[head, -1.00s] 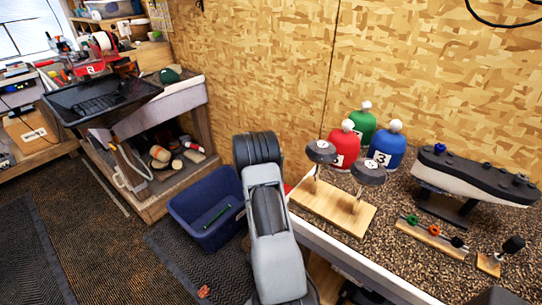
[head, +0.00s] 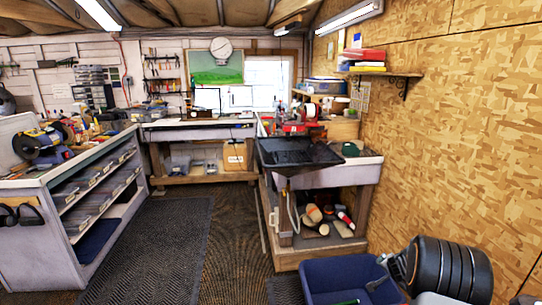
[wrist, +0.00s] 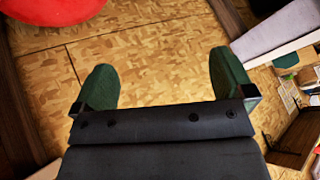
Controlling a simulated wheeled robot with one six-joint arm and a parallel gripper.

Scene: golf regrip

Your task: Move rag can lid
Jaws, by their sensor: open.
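My gripper (wrist: 164,82) shows in the wrist view with its two green-padded fingers wide apart. Nothing is between them; beyond them is only wood-chip board panelling. A smooth red rounded object (wrist: 50,8) is cut off by the top left corner of the wrist view, apart from the fingers. I cannot tell whether it is part of a rag can. No rag can or lid can be made out for sure in the head view.
A blue bin (head: 322,268) stands on the floor beside my arm. A workbench (head: 330,178) with a black tray (head: 297,153) on top is behind it. A long grey shelved bench (head: 62,182) stands left. The dark floor mat (head: 165,245) between is clear.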

